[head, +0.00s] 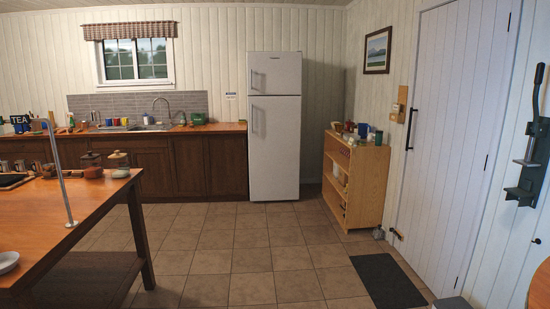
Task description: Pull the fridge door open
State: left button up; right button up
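The white fridge (274,125) stands against the far wall, to the right of the wooden counter. It has a small upper door (280,74) and a tall lower door (277,150). Both doors look shut. The fridge is across the room from me. Neither of my grippers shows in the head view.
An open tiled floor (235,252) lies between me and the fridge. A wooden table (85,205) is at the left. A low wooden shelf (369,182) stands right of the fridge, and a dark mat (387,282) lies before the white room door (440,150).

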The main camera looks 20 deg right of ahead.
aim_at(274, 121)
jog(key=i+z, duration=0.15)
jog(key=z, duration=0.35)
jog(key=i, duration=6)
jog(key=i+u, duration=0.1)
jog(key=i, duration=0.65)
jog(key=i+l+u, duration=0.1)
jog(key=i, duration=0.65)
jog(key=i+l+u, duration=0.15)
jog(key=i, duration=0.6)
